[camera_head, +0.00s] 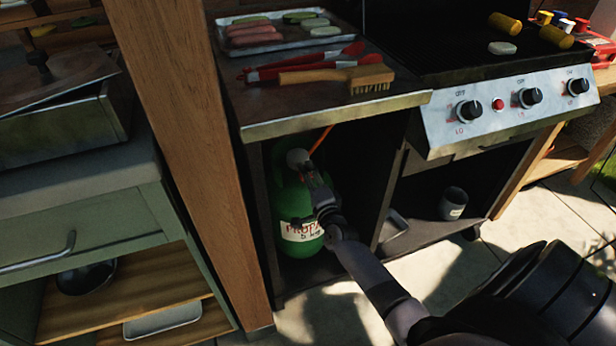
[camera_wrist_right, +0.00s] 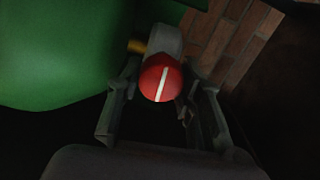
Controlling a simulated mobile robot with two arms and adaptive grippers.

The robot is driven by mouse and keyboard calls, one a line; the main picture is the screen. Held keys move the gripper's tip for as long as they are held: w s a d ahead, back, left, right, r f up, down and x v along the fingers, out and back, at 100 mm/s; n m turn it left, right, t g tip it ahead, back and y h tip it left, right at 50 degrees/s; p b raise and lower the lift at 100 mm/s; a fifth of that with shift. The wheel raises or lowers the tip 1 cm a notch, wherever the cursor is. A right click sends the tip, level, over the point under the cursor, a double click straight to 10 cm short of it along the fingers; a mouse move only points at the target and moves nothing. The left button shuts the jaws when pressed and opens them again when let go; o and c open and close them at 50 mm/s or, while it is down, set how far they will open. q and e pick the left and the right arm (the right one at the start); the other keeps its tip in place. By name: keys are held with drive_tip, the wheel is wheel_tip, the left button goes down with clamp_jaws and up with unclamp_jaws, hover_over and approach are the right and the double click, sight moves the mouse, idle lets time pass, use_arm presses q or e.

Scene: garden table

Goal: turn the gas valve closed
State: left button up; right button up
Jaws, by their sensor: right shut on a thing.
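A green propane bottle (camera_head: 292,205) with a white label stands in the open cabinet under the grill's side shelf. Its round red valve knob with a white stripe shows in the right wrist view (camera_wrist_right: 161,78), the stripe running nearly upright with a slight tilt. My right gripper (camera_head: 312,178) reaches into the cabinet at the bottle's top. In the right wrist view its two fingers (camera_wrist_right: 160,92) stand on either side of the knob, shut on it. In the head view the gripper hides the knob. My left gripper is not in view.
A wooden post (camera_head: 185,130) stands left of the cabinet. The side shelf (camera_head: 330,117) above holds a tray, red-handled tools and a brush. An orange hose (camera_head: 321,139) runs up from the bottle's top. A dark cup (camera_head: 453,203) stands on the lower shelf at right.

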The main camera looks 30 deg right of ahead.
drive_tip(key=shift+m, duration=0.6)
drive_tip(key=o, duration=1.1)
drive_tip(key=shift+o, duration=0.2)
drive_tip(key=v, duration=1.2)
